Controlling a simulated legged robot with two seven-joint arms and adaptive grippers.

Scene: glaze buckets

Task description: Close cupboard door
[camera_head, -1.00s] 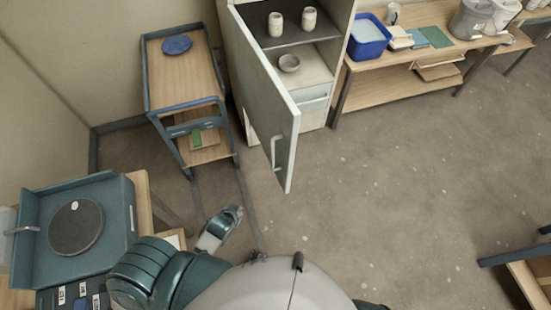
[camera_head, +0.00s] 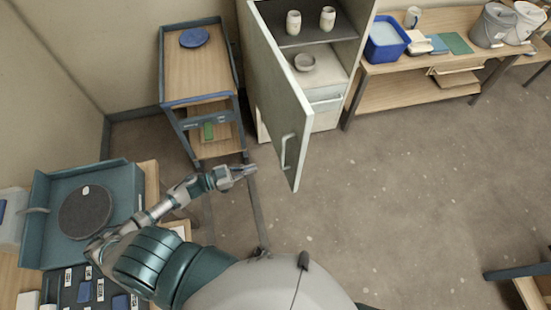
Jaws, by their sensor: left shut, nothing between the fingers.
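The cupboard (camera_head: 327,100) stands at the top centre, with two pale cups (camera_head: 293,22) on its upper shelf and a small bowl (camera_head: 305,62) below. Its door (camera_head: 277,90) is hinged on the left and stands wide open, swung out toward me. My right gripper is not in view.
A trolley (camera_head: 190,75) with a blue disc stands left of the cupboard. A potter's wheel (camera_head: 85,211) is at the lower left, close to my left arm. A bench (camera_head: 405,92) with a blue tub and buckets is at the right. The floor right of the door is clear.

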